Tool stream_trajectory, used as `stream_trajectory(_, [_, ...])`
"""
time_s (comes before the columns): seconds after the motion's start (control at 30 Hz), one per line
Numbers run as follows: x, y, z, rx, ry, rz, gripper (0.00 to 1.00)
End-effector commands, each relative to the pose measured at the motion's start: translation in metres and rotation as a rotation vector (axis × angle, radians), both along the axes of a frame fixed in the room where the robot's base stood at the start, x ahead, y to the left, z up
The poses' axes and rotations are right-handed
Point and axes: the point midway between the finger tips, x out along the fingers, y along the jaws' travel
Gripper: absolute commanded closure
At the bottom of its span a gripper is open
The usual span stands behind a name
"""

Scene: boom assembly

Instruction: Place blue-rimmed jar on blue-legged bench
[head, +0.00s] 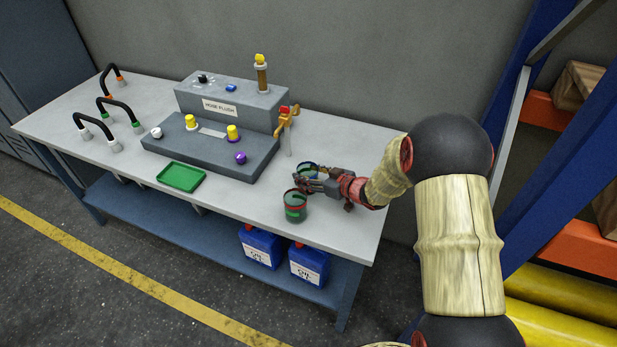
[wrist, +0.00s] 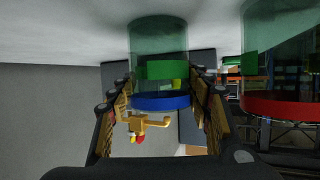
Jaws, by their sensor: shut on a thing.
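The blue-rimmed jar (wrist: 160,102) is clear green with a green band and sits between the fingers of my gripper (wrist: 162,82) in the wrist view, which looks upside down. In the head view, the jar (head: 306,168) shows partly behind my gripper (head: 304,182), over the right part of the bench. The bench (head: 345,150) has a pale grey top and blue legs. My gripper is shut on the jar. I cannot tell whether the jar's base touches the bench top.
A red-rimmed jar (head: 295,207) stands close in front of my gripper, near the bench's front edge. A grey control box (head: 220,140), a yellow valve handle (head: 287,118) and a green tray (head: 181,177) are to the left. Bench top right of my gripper is bare.

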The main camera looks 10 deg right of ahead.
Motion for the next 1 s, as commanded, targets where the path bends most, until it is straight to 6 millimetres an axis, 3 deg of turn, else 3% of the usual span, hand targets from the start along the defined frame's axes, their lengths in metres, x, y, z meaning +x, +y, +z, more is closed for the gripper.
stream_trajectory(0.37, [0.0005, -0.0001, -0.003, 0.0, -0.001, 0.0, 0.78])
stream_trajectory(0.4, [0.0004, -0.0001, -0.0025, 0.0, -0.001, 0.0, 0.48])
stream_trajectory(0.7, [0.0004, -0.0001, -0.0022, -0.001, -0.002, 0.001, 0.32])
stream_trajectory(1.0, [0.0005, -0.0002, -0.0005, -0.001, -0.002, 0.001, 0.32])
